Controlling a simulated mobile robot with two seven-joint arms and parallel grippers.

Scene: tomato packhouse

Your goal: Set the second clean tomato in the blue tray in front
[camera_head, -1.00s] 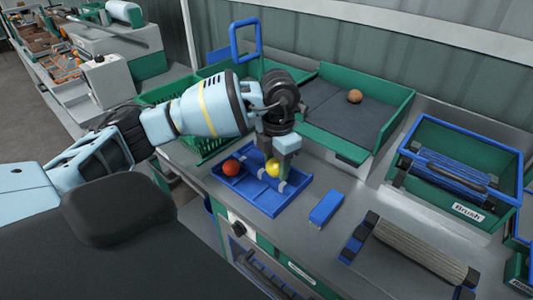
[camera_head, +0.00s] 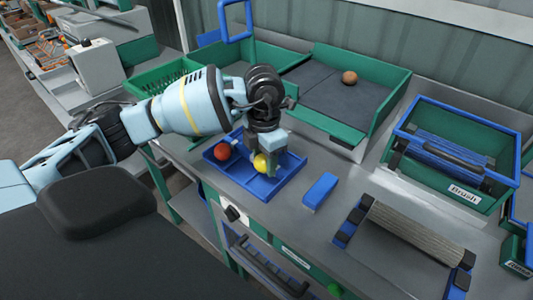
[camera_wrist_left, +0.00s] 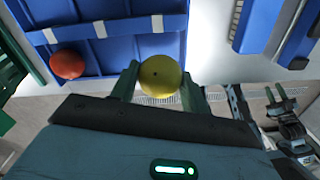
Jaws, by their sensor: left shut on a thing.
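My left gripper (camera_head: 268,164) is shut on a yellow tomato (camera_head: 260,163). It holds the tomato at the blue tray (camera_head: 282,185), toward the right part. The wrist view shows the tomato (camera_wrist_left: 160,76) between the two green-grey fingers, overlapping the tray's edge in that picture. I cannot tell whether it touches the tray floor. A red tomato (camera_head: 222,151) rests in the tray's left part; it also shows in the wrist view (camera_wrist_left: 67,64). My right gripper is not in view.
A blue block (camera_head: 320,190) lies right of the tray. A brown round item (camera_head: 349,77) sits in the green-walled bin (camera_head: 352,133) behind. A roller stand (camera_head: 412,238) and a crate labelled Brush (camera_head: 470,193) are to the right. A green basket (camera_head: 150,82) stands behind my left arm.

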